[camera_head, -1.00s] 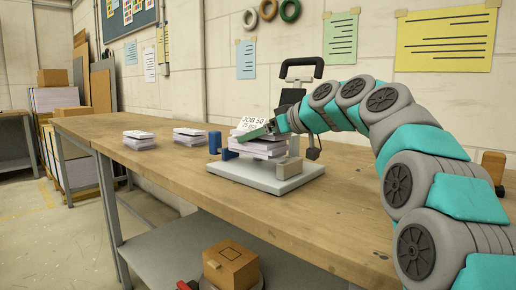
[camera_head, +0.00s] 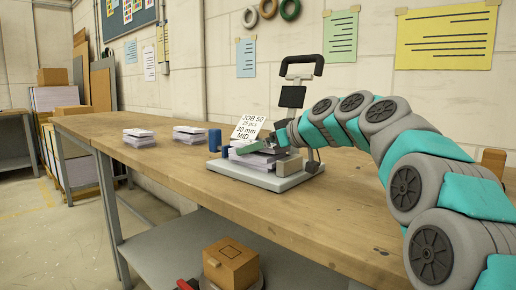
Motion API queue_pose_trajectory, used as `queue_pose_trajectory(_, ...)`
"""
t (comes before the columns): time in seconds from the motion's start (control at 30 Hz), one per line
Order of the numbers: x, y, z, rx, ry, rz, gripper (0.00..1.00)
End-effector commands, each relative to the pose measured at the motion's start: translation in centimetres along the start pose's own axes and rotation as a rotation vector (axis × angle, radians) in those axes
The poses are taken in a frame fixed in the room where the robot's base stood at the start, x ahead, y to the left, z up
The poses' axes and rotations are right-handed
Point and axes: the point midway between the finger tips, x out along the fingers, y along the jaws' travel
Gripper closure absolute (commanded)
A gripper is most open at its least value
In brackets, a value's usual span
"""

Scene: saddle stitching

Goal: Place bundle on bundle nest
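A bundle of white sheets (camera_head: 247,160) lies on the grey base of a small bench device (camera_head: 267,181), which seems to be the bundle nest. Blue blocks stand at its left and a grey block at its right front. My gripper (camera_head: 261,147) is at the top right of the bundle, with a green finger over the upper sheets. The finger gap is too small and hidden to tell whether it grips them. A white card (camera_head: 249,127) reading "JOB 50, 25 pcs, 20 mm, MID." stands behind the bundle.
Two more paper stacks, one farther (camera_head: 138,137) and one nearer (camera_head: 189,136), lie left on the wooden bench (camera_head: 340,224). A black-handled lever (camera_head: 301,66) rises behind the device. The bench front is clear. A cardboard box (camera_head: 231,265) sits below.

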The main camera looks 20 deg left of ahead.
Motion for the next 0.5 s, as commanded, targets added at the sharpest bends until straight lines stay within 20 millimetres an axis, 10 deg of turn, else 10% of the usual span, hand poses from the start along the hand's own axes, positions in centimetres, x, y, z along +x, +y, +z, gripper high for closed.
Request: queue_pose_trajectory(0.5,-1.5,0.0,-0.3,0.0,0.002,0.001,0.0)
